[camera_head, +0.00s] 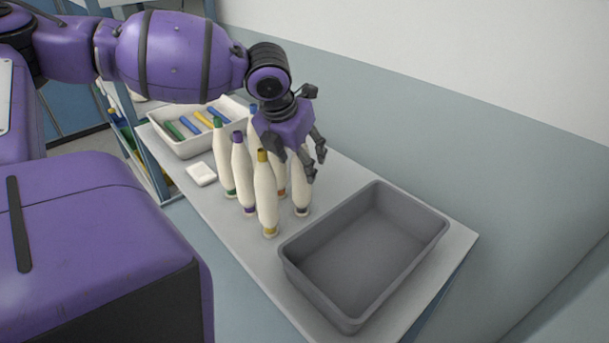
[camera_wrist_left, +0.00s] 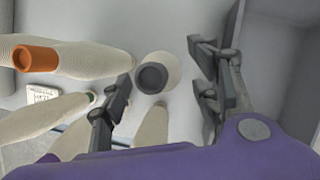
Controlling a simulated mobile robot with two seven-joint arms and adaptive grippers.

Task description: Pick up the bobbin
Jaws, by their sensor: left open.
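Several tall cream bobbins stand upright in a cluster on the table, among them a green-tipped one (camera_head: 224,165), a purple-tipped one (camera_head: 243,180) and a yellow-tipped one (camera_head: 266,200). My left gripper (camera_head: 298,163) points down, open, over the bobbin at the cluster's right side (camera_head: 302,195), hiding its top. In the left wrist view, a bobbin with a dark round tip (camera_wrist_left: 152,77) lies between the open fingers of my left gripper (camera_wrist_left: 165,88), nearer the left finger. I cannot tell if they touch. An orange-ended bobbin (camera_wrist_left: 75,58) lies left of it in that view. My right gripper is out of view.
A grey empty bin (camera_head: 432,226) stands on the table right of the cluster. A white tray (camera_head: 190,150) with coloured tubes is at the back left. A small white block (camera_head: 201,174) lies left of the bobbins. Neighbouring bobbins stand close to my left fingers.

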